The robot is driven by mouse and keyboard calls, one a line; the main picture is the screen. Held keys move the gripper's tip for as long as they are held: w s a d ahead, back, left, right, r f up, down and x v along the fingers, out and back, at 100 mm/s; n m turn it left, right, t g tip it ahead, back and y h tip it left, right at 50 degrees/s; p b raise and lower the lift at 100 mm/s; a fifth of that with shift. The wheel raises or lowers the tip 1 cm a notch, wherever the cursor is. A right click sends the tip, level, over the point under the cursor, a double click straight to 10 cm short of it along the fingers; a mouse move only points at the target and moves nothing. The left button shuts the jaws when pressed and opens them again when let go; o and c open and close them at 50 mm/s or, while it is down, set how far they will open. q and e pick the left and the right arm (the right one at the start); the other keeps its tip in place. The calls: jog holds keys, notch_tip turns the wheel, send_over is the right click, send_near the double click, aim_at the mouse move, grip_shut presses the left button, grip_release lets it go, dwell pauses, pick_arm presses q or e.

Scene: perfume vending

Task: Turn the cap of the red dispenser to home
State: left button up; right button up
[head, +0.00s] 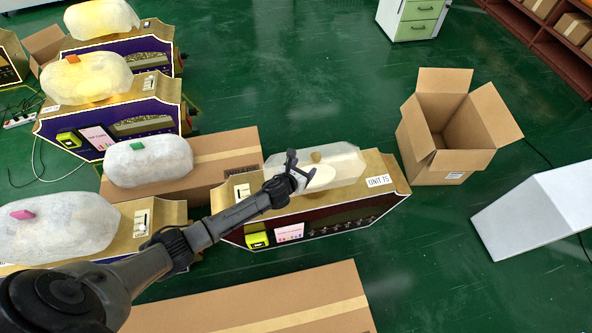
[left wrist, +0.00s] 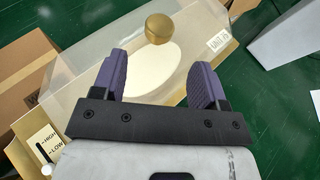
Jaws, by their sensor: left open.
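The dispenser with the dark red front (head: 335,222) stands in the middle of the head view, with a label reading like UNIT J5 (head: 379,181). On its clear, pale top housing sits a round gold cap (head: 316,157). The cap also shows at the top of the left wrist view (left wrist: 159,28), above a whitish oval area. My left gripper (head: 303,163) is over the housing, close to the cap on its near left side. Its two purple fingers (left wrist: 157,62) are apart with nothing between them; the cap lies beyond their tips. My right gripper is not in view.
A HIGH/LOW lever plate (left wrist: 42,148) is on the dispenser's left. Other dispensers with whitish covers (head: 150,160) stand left. A closed carton (head: 225,150) lies behind, another (head: 270,300) in front. An open box (head: 445,130) and a white slanted block (head: 535,210) stand right.

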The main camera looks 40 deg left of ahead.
pick_arm(q)
jog(key=shift+p+v, duration=0.6)
jog(key=shift+v, duration=1.8)
